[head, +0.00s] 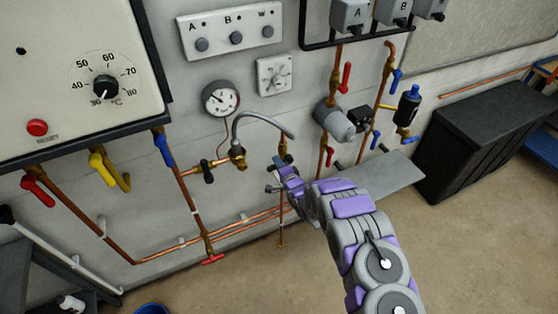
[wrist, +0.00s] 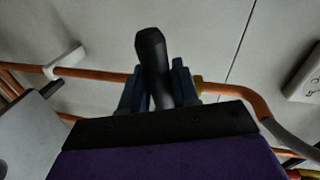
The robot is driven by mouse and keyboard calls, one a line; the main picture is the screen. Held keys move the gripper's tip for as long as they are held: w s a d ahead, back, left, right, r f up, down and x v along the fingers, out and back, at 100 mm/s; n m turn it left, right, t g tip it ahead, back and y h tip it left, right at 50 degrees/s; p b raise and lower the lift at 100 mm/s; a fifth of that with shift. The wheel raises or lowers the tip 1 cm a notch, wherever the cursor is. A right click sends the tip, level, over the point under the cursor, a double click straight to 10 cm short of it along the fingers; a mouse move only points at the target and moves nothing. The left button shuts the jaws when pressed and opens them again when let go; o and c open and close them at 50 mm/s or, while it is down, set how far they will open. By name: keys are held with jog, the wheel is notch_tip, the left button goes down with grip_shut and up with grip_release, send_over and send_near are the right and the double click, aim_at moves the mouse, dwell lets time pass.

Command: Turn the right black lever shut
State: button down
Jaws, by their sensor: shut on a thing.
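The right black lever (wrist: 151,55) stands between the two fingers of my gripper (wrist: 160,88) in the wrist view, its rounded end poking out beyond them. My gripper (head: 280,172) is shut on it, below the right end of the grey curved hose (head: 262,116) in the head view. There the gripper hides most of the right valve and lever, so the lever's exact angle is hard to tell. The left black lever (head: 207,171) hangs downward at the brass fitting under the hose's left end.
Copper pipes (head: 190,238) run along the wall close to my gripper. A pump (head: 333,121) with red and blue levers is to the right. A pressure gauge (head: 221,98) is above left. A black box (head: 482,138) stands at right. The floor in front is clear.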

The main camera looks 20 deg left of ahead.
jog(key=shift+w+d+r+m+p, duration=0.15)
jog(key=shift+r+m+p, duration=0.3)
jog(key=shift+m+p, duration=0.55)
jog(key=c, duration=1)
grip_release()
jog(key=shift+w+f, duration=0.15)
jog(key=shift+s, duration=0.2)
jog(key=shift+s+d+r, duration=0.2)
jog(key=shift+s+d, duration=0.1)
jog(key=v, duration=1.1)
jog(key=p+v, duration=0.1)
jog(key=v, duration=0.4)
jog(key=shift+w+d, duration=0.2)
jog(key=shift+d, duration=0.2)
